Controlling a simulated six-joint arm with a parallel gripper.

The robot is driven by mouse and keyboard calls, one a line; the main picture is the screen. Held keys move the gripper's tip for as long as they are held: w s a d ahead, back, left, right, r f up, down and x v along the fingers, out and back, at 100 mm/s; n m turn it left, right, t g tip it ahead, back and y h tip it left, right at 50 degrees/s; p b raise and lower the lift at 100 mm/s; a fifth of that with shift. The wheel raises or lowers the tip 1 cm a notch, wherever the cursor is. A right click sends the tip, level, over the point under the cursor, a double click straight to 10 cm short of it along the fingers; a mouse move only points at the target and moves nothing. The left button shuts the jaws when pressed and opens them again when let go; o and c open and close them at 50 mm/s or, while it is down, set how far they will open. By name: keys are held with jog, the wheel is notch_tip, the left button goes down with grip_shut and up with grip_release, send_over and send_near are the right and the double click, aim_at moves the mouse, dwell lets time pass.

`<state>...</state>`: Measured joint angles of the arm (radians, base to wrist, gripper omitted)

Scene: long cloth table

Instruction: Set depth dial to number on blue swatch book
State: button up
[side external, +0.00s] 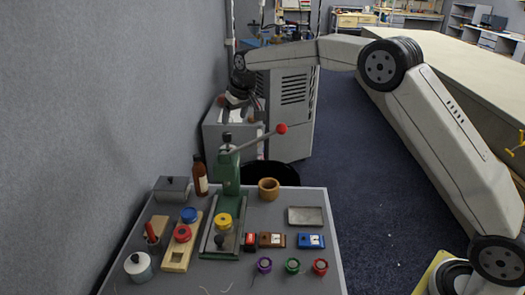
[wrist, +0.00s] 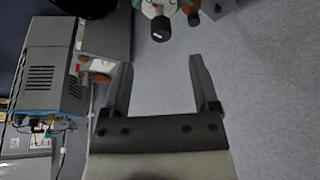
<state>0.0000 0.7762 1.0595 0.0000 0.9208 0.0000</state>
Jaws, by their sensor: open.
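A green press (side external: 229,175) stands on the small grey table, with a lever ending in a red ball. A black knob (side external: 227,138) tops it and looks like the depth dial; a black knob also shows at the top of the wrist view (wrist: 160,30). I cannot read a setting on it. The blue swatch book (side external: 311,241) lies flat at the table's right, with a white label whose number is too small to read. My gripper (wrist: 162,62) is open and empty, apart from the knob; in the side view it is above and behind the press.
A brown bottle (side external: 200,178) and grey box (side external: 172,188) stand left of the press, a wooden cup (side external: 268,189) right. Red (side external: 250,242) and brown (side external: 272,240) books, thread spools (side external: 292,266) and a metal tray (side external: 305,215) are nearby. The lever (side external: 255,141) sticks out rightward.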

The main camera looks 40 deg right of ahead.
aim_at(227, 134)
jog(key=shift+w, duration=0.75)
jog(key=shift+f, duration=0.1)
jog(key=shift+x, duration=3.85)
grip_shut()
